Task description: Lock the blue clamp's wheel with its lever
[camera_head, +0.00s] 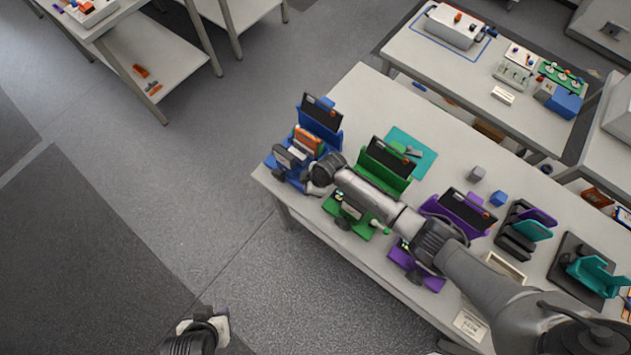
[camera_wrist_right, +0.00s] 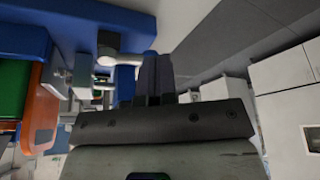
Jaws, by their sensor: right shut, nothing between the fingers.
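The blue clamp (camera_head: 328,132) stands at the left end of the long table, with an orange-framed piece (camera_head: 308,141) in it. My right arm reaches over the table to its front, and the right gripper there is hard to make out in the head view. In the right wrist view my right gripper (camera_wrist_right: 157,68) is shut and empty, its dark fingers beside the blue clamp's frame (camera_wrist_right: 75,20). A pale cylindrical part, perhaps the lever (camera_wrist_right: 118,58), lies just left of the fingers; I cannot tell whether they touch. The wheel is not clearly visible. My left gripper (camera_head: 217,326) is over the floor, away from the table.
A green clamp (camera_head: 388,165) and a purple clamp (camera_head: 460,212) stand along the same table (camera_head: 350,90), to the right of the blue one. My right arm passes over both. A grey cube and a blue cube (camera_head: 498,198) lie behind.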

